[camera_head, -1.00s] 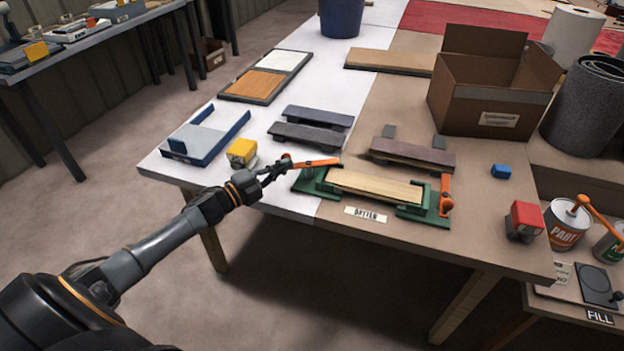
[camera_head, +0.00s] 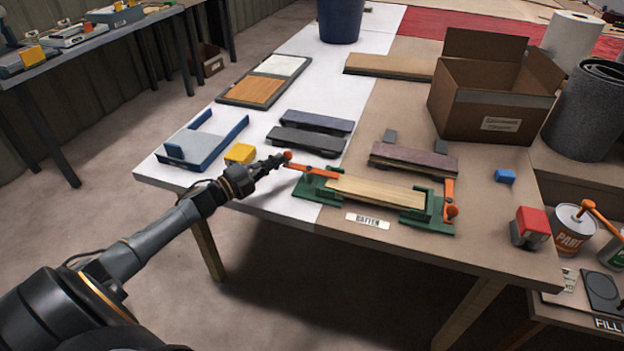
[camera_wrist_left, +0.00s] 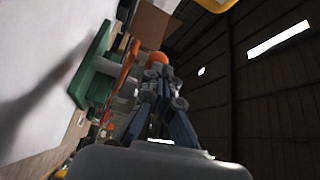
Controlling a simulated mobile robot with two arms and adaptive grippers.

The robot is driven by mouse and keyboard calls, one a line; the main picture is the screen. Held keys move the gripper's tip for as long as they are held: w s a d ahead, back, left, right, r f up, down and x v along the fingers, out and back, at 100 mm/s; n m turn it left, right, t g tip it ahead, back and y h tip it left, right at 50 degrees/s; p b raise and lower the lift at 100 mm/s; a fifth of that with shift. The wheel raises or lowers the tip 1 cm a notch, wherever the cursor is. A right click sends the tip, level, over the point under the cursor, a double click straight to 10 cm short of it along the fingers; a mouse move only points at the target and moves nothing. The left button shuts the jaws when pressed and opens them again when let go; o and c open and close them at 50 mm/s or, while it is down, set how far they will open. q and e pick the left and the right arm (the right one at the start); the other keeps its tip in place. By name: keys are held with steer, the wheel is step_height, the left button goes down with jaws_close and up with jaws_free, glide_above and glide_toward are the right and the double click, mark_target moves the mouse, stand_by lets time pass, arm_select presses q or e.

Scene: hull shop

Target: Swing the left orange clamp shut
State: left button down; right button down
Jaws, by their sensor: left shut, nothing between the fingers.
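The left orange clamp (camera_head: 315,171) is a bar with a round knob at its left end, on the left end of a green fixture (camera_head: 310,210). Its right end reaches the far left corner of a pale wooden batten (camera_head: 375,192) lying in the fixture. My left gripper (camera_head: 279,159) is shut and empty, with its tips at the knob; I cannot tell whether they touch. In the left wrist view the orange knob (camera_wrist_left: 157,58) shows just beyond my fingertips (camera_wrist_left: 156,72). The right orange clamp (camera_head: 449,192) stands at the fixture's right end. My right gripper is out of view.
A yellow block (camera_head: 240,153) and a blue tray (camera_head: 205,143) lie near my left gripper. Dark blocks (camera_head: 305,140) and a purplish plank (camera_head: 413,160) lie behind the fixture. A "BATTEN" label (camera_head: 368,220) lies in front. A cardboard box (camera_head: 470,110) stands back right.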

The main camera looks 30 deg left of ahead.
arm_select(q)
steer(key=shift+w+a+r+t, duration=0.35)
steer(key=shift+a+r, duration=0.1)
steer(key=shift+r, duration=0.3)
steer(key=shift+s+a+f, duration=0.1)
steer(key=shift+s+f, duration=0.25)
steer(key=shift+s, duration=0.05)
steer(key=v, duration=1.1)
steer(key=shift+s+d, duration=0.25)
steer(key=shift+s, duration=0.2)
steer(key=shift+f, duration=0.25)
